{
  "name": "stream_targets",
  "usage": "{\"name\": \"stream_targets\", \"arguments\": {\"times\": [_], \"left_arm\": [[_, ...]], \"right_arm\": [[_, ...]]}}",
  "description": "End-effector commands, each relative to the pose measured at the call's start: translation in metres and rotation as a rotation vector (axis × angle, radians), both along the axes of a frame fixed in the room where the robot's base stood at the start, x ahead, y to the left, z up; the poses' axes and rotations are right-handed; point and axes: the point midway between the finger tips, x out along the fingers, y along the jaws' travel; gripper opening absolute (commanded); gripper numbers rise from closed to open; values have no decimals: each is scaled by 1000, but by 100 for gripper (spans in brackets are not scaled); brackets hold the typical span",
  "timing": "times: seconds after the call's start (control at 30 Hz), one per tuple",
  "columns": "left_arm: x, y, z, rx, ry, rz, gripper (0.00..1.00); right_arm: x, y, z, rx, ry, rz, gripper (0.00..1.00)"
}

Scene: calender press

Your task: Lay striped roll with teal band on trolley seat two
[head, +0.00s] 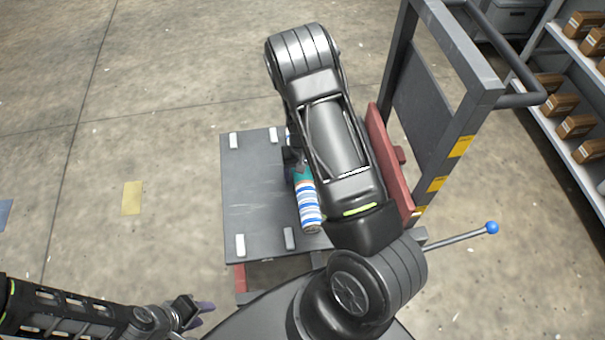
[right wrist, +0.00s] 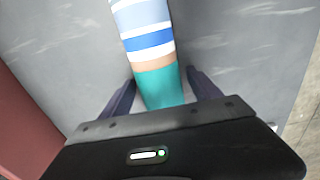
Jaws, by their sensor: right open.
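The striped roll (head: 308,208), blue and white with a teal band (head: 301,174), is over the dark grey trolley deck (head: 255,195), beside a grey block (head: 289,238). Whether it rests fully on the deck or in a seat, I cannot tell. My right gripper (head: 294,162) is at its teal end, mostly hidden under my arm. In the right wrist view, the open fingers (right wrist: 162,90) stand on either side of the teal band (right wrist: 160,86), with gaps showing. My left gripper (head: 203,311) is at the lower left, away from the trolley; its opening is unclear.
White blocks (head: 240,245) stand on the deck's left side. A red rail (head: 390,165) and a grey upright frame (head: 430,100) border its right. A blue-knobbed lever (head: 491,228) sticks out at right. Shelves with boxes (head: 576,125) stand beyond.

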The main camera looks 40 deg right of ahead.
Motion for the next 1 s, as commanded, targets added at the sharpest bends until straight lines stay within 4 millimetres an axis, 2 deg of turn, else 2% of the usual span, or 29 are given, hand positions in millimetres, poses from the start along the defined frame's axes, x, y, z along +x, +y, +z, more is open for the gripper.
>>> {"name": "stream_targets", "arguments": {"times": [0.23,0.37,0.8,1.0], "left_arm": [[0,0,4,0,0,0,36],[0,0,2,0,0,0,36],[0,0,6,0,0,0,36],[0,0,7,0,0,0,36]], "right_arm": [[0,0,5,0,-1,0,72],[1,0,17,0,-1,1,72],[1,0,104,0,-4,1,72],[0,0,121,0,0,0,72]]}}
